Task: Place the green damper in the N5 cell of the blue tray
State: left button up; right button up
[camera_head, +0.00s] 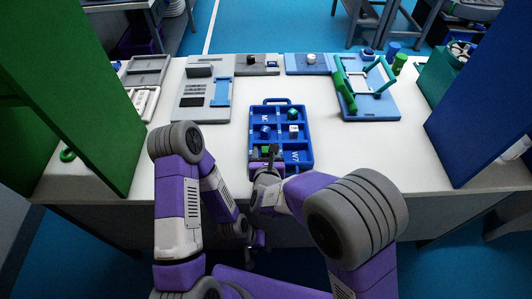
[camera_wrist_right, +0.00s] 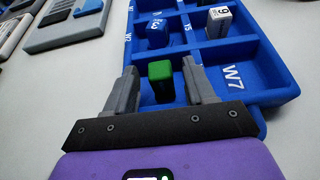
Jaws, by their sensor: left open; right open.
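The blue tray (camera_head: 310,142) lies near the front middle of the table; its near cells show in the right wrist view (camera_wrist_right: 284,62). A green damper-like block (camera_head: 265,150) is at its near left cell. In the right wrist view the green block (camera_wrist_right: 160,80) stands between the fingers. My right gripper (camera_head: 267,158) is open around it, fingers (camera_wrist_right: 160,88) on both sides; I cannot tell whether they touch it. A W7 label is legible beside this cell; an N5 label is not clearly legible. My left gripper (camera_head: 258,242) is open, low in front of the table.
Other cells hold a blue block (camera_head: 265,132), a white block (camera_head: 294,131) and a dark green block (camera_head: 292,114). A grey panel (camera_head: 190,110) stands left; a blue fixture with a green handle (camera_head: 370,106) stands right. Green (camera_head: 75,80) and blue (camera_head: 480,110) side panels flank the table.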

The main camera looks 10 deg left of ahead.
jog(key=p+v, duration=0.2)
jog(key=v, duration=1)
